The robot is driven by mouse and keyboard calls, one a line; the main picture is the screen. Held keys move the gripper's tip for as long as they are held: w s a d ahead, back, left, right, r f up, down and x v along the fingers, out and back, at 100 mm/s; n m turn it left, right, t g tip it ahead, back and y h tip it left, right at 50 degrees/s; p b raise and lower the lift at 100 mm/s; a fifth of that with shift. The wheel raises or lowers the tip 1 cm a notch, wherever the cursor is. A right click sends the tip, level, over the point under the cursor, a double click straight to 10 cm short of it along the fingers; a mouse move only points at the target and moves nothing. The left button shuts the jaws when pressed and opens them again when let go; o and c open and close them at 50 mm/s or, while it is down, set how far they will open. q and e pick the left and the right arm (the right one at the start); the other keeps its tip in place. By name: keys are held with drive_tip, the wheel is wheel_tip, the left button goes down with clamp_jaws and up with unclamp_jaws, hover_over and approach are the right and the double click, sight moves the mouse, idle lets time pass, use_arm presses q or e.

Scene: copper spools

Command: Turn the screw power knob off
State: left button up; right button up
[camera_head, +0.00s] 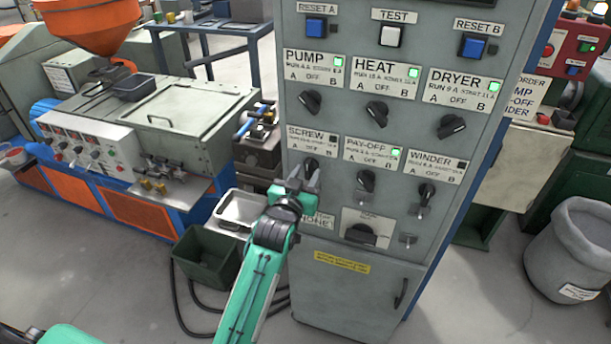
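The screw knob (310,163) is a small black selector on the grey control panel, under the label SCREW with A, OFF and B marks. The lamp beside that label (331,139) is dark. My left gripper (304,174) is just below and in front of the knob. Its two grey fingers point up at the panel with a gap between them, so it looks open. The fingers partly cover the knob, so its exact pointing direction and any contact are hard to tell. My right gripper is not in view.
The pay-off knob (366,181) and winder knob (427,192) sit to the right. The pump knob (310,101), heat knob (377,111) and dryer knob (451,126) are above. A larger black rotary switch (361,235) is below right. A grey bin (570,250) stands far right.

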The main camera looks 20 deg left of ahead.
use_arm(q)
drive_tip(key=shift+s+f, duration=0.1)
drive_tip(key=shift+s, duration=0.2)
drive_tip(key=s+b, duration=0.4)
drive_tip(key=s, duration=0.9)
drive_tip(key=shift+a, duration=0.25)
drive_tip(key=shift+s, duration=0.1)
